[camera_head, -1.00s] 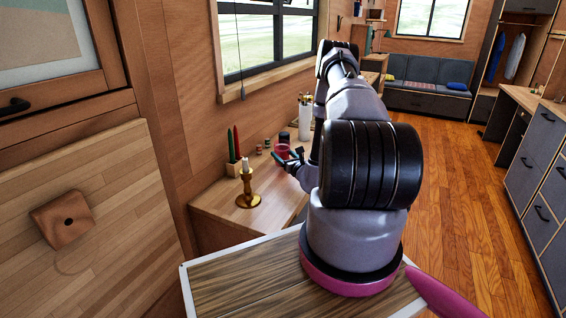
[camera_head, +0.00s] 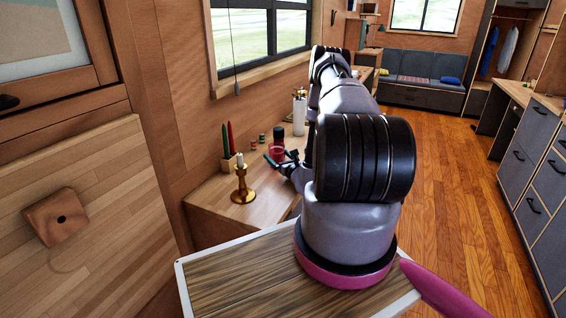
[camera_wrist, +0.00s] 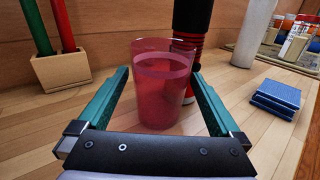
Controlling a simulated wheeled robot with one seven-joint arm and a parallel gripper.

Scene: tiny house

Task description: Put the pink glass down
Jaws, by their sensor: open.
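The pink glass (camera_wrist: 163,90) is translucent and stands upright on the light wooden desk top (camera_wrist: 240,105) in the wrist view. My gripper (camera_wrist: 160,95) is open, with one teal finger on each side of the glass and a visible gap at each side. In the head view the glass (camera_head: 276,152) shows small on the desk, next to my gripper (camera_head: 279,161). My arm hides part of the desk there.
A black and red bottle (camera_wrist: 190,40) stands just behind the glass. A wooden holder (camera_wrist: 62,70) with green and red candles is at left. Blue boxes (camera_wrist: 276,98) and a white cylinder (camera_wrist: 254,32) are at right. A brass candlestick (camera_head: 243,187) stands nearer on the desk.

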